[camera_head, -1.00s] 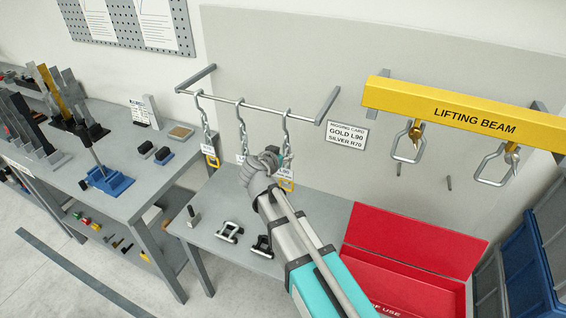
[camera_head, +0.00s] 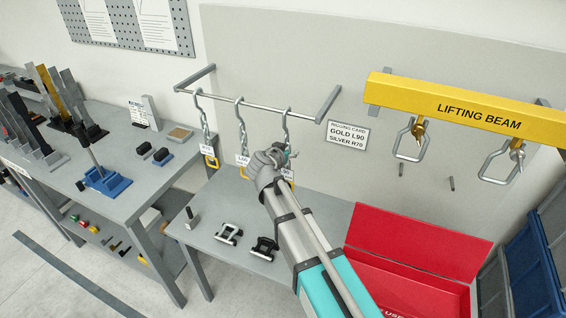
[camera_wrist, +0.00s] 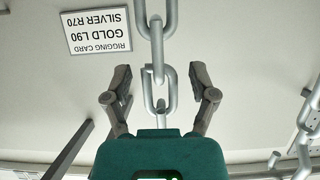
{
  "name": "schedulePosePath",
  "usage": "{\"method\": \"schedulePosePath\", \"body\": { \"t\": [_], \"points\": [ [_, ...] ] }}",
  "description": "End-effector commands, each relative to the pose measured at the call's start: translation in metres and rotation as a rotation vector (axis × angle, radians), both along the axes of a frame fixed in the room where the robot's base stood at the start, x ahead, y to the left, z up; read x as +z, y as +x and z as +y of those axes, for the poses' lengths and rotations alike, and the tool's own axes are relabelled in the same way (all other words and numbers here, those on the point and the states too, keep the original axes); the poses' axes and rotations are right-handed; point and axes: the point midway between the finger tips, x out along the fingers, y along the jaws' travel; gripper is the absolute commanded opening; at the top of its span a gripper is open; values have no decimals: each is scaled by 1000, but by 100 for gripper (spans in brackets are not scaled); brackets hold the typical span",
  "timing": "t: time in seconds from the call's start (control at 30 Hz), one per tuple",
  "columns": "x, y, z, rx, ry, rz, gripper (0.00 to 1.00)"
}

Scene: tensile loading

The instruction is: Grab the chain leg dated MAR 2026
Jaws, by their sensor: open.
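Three chain legs hang from a wall rail (camera_head: 248,106): a left one (camera_head: 204,122), a middle one (camera_head: 240,125) and a right one (camera_head: 286,127). Each has a small white tag; no date is readable. Yellow end links show on the left and middle legs. My gripper (camera_head: 284,153) is at the right leg and hides much of its lower part and tag. In the wrist view my gripper (camera_wrist: 160,80) is open, with the silver chain (camera_wrist: 158,52) between its fingers and a visible gap on both sides.
A wall card (camera_head: 347,132) reads GOLD L90, SILVER R70. A yellow lifting beam (camera_head: 450,108) with two hanging hooks is at the right. Below are a grey bench (camera_head: 205,232) with black and silver shackle-like parts and an open red box (camera_head: 410,245). A cluttered workbench (camera_head: 130,190) stands left.

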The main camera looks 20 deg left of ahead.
Motion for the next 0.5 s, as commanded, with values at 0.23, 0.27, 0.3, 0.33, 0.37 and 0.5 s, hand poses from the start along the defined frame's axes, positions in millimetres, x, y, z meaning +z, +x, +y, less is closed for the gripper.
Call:
{"method": "schedulePosePath", "body": {
  "t": [0.23,0.27,0.3,0.33,0.37,0.5],
  "points": [
    [0,0,0,0,0,0,74],
    [0,0,0,0,0,0,74],
    [0,0,0,0,0,0,74],
    [0,0,0,0,0,0,71],
    [0,0,0,0,0,0,65],
    [0,0,0,0,0,0,39]
  ]
}}
